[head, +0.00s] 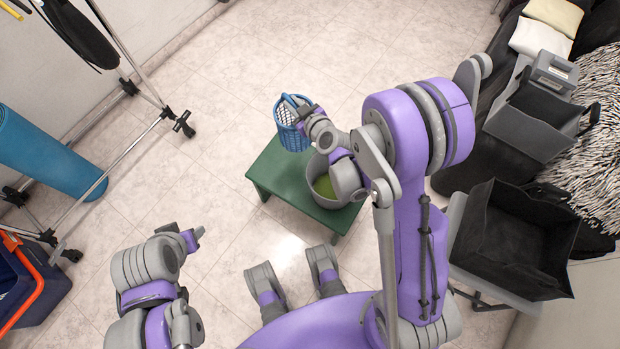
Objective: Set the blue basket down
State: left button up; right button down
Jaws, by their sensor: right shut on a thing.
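The blue basket (291,136) is a small lattice basket with a handle, at the far edge of a low green stool (267,175). My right gripper (301,108) is shut on the basket at its top rim or handle. The basket looks upright; whether its base touches the stool or hangs just above it, I cannot tell. A grey pot (325,200) with green contents stands on the stool to the right, partly hidden by my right arm. My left gripper (195,236) is at the lower left, away from the stool, and its fingers are too small to judge.
A metal rack (150,125) stands at the left, with a blue rolled mat (45,155) and a blue-orange crate (30,285). Black bins (515,240) and grey boxes (530,115) line the right side. The tiled floor around the stool is clear.

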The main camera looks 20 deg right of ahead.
jog(key=a+f+n+y+b, duration=0.1)
jog(key=f+b, duration=0.1)
jog(key=f, duration=0.1)
jog(key=w+a+f+n+g+y+b, duration=0.1)
jog(key=a+f+y+b, duration=0.1)
jog(key=f+b, duration=0.1)
jog(key=a+f+n+y+b, duration=0.1)
jog(key=f+b, duration=0.2)
jog(key=shift+w+a+f+n+g, duration=0.1)
jog(key=shift+w+a+n+g, duration=0.2)
jog(key=shift+w+a+n, duration=0.1)
jog(key=shift+w+a+f+y+b, duration=0.15)
jog(key=shift+f+y+b, duration=0.15)
jog(key=shift+f+b, duration=0.2)
pick_arm(q)
notch_tip(320, 180, down, 15)
jog(key=w+b, duration=0.1)
jog(key=b, duration=0.2)
pick_arm(e)
notch_tip(320, 180, down, 10)
jog(key=shift+r, duration=0.25)
pick_arm(q)
jog(key=shift+w+f, duration=0.1)
pick_arm(e)
jog(key=c, duration=0.8)
grip_release()
